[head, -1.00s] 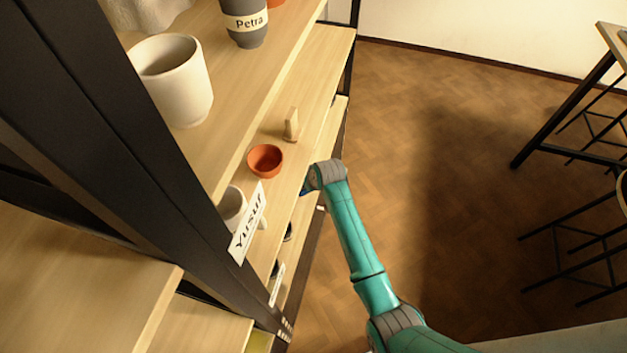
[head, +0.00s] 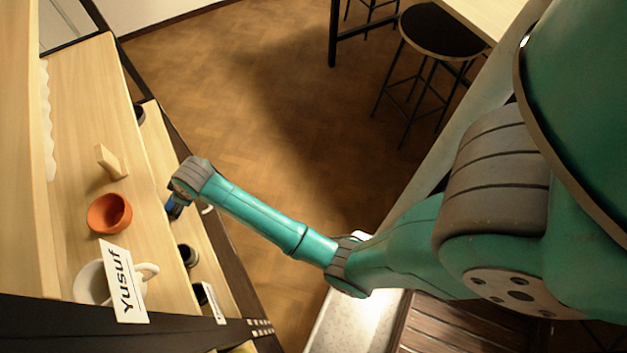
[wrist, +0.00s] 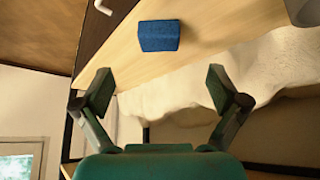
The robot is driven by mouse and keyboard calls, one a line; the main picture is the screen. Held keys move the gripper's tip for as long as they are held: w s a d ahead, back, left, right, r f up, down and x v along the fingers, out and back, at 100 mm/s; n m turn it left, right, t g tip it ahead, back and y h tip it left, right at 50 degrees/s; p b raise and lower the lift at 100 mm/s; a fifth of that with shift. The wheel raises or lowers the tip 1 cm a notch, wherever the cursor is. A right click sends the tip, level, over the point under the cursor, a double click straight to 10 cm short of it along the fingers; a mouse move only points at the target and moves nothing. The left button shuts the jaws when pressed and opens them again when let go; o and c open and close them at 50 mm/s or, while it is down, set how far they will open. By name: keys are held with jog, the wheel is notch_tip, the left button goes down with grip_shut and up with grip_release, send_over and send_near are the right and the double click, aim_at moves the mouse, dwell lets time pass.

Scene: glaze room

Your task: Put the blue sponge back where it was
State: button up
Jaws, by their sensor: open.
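The blue sponge (wrist: 158,36) lies on a pale wooden shelf board (wrist: 205,30) in the wrist view, at the top middle. My gripper (wrist: 162,88) is open, with its two fingers spread wide and nothing between them. The sponge appears beyond the fingertips and apart from them. In the head view a small dark blue patch (head: 173,207) shows beside the end of my arm; I cannot tell whether it is the sponge or part of my gripper. The fingers are hidden there.
An orange bowl (head: 109,213), a wooden block (head: 111,162) and a white mug (head: 92,283) behind the "Yusuf" label (head: 125,281) stand on the shelf near my arm. A dark shelf post (head: 60,322) crosses the lower left. A stool (head: 440,30) stands at the back right.

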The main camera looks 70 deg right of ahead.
jog(key=s+f+m+t, duration=0.1)
jog(key=s+t, duration=0.1)
jog(key=s, duration=1.1)
jog(key=s+f+t, duration=0.2)
jog(key=s, duration=1)
jog(key=s+r+t, duration=0.4)
jog(key=s+r, duration=1.7)
jog(key=shift+a+m+t+h, duration=0.3)
jog(key=shift+a+m+h, duration=0.1)
jog(key=shift+s+r, duration=0.1)
